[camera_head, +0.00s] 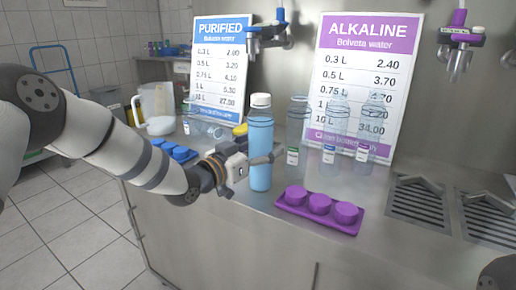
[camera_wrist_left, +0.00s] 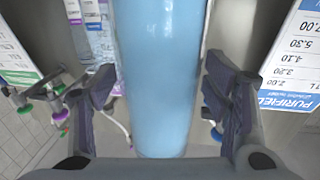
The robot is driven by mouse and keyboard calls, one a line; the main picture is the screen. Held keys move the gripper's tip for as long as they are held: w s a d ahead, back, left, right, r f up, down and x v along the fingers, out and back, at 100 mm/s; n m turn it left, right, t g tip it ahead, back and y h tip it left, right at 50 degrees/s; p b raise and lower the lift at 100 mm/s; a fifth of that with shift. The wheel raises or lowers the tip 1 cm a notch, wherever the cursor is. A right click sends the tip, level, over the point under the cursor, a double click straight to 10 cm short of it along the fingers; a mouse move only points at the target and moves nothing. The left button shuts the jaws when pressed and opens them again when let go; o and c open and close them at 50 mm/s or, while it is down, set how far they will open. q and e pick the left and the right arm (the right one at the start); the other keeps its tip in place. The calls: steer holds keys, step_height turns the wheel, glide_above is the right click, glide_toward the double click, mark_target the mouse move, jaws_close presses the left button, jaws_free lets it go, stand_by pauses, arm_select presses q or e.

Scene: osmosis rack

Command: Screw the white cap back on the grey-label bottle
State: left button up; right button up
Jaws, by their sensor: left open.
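A tall bottle of light blue water (camera_head: 260,150) stands upright on the steel counter, left of the purple tray. A white cap (camera_head: 261,100) sits on its top; I cannot tell how tightly. No grey label shows on its visible side. My left gripper (camera_head: 258,163) is open at the bottle's middle, with its fingers around it. In the left wrist view the blue bottle (camera_wrist_left: 158,110) stands between the spread fingers of the left gripper (camera_wrist_left: 160,78), with gaps at both sides. The cap is out of that view. My right gripper is not in view.
Clear bottles with green (camera_head: 292,156), blue (camera_head: 328,154) and purple (camera_head: 362,154) labels stand behind to the right. A purple tray (camera_head: 290,207) holds purple caps. Blue caps (camera_head: 180,153) and a clear jug (camera_head: 157,103) are at left. Price signs (camera_head: 365,50) stand behind.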

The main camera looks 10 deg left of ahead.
arm_select(q)
steer(key=shift+s+a+r, duration=0.1)
steer(key=shift+s+r, duration=0.05)
steer(key=shift+r, duration=0.1)
steer(key=p+v, duration=0.2)
steer(key=v, duration=0.9)
steer(key=shift+s+a, duration=0.15)
steer(key=shift+s, duration=0.15)
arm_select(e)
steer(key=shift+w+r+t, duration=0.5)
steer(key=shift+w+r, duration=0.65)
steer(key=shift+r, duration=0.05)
